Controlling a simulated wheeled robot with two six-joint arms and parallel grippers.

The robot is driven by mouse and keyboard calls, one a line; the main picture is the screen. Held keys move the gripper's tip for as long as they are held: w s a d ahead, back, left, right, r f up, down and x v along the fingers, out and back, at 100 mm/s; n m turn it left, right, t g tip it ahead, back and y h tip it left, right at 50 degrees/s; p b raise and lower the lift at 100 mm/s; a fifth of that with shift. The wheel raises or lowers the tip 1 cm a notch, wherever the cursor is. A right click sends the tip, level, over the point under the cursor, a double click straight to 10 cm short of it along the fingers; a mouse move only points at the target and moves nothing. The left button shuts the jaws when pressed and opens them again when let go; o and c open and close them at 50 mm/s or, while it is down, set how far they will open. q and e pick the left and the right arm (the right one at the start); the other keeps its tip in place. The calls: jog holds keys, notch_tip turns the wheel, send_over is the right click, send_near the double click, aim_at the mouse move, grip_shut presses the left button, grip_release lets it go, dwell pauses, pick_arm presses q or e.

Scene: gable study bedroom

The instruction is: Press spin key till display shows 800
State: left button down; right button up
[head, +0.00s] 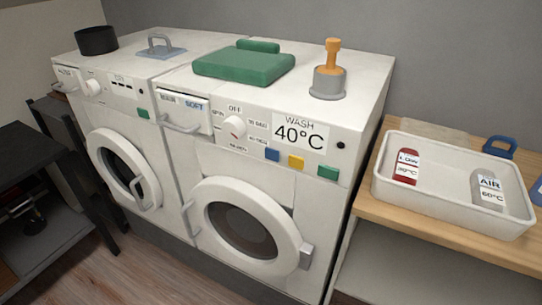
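The front-right washing machine (318,190) has a white display (299,133) that reads "WASH 40°C". Below the display are a blue key (272,154), a yellow key (295,161) and a green key (327,172). No spin label is readable on these keys. A white dial (235,127) sits left of the display, with "OFF" above it and small lettering around it. The round door (247,228) looks shut. Neither of my grippers is in view.
A second machine (105,113) stands on the left. At right, a white tray (452,212) holding labelled bottles stands on a wooden shelf (440,238). Floor in front is clear.

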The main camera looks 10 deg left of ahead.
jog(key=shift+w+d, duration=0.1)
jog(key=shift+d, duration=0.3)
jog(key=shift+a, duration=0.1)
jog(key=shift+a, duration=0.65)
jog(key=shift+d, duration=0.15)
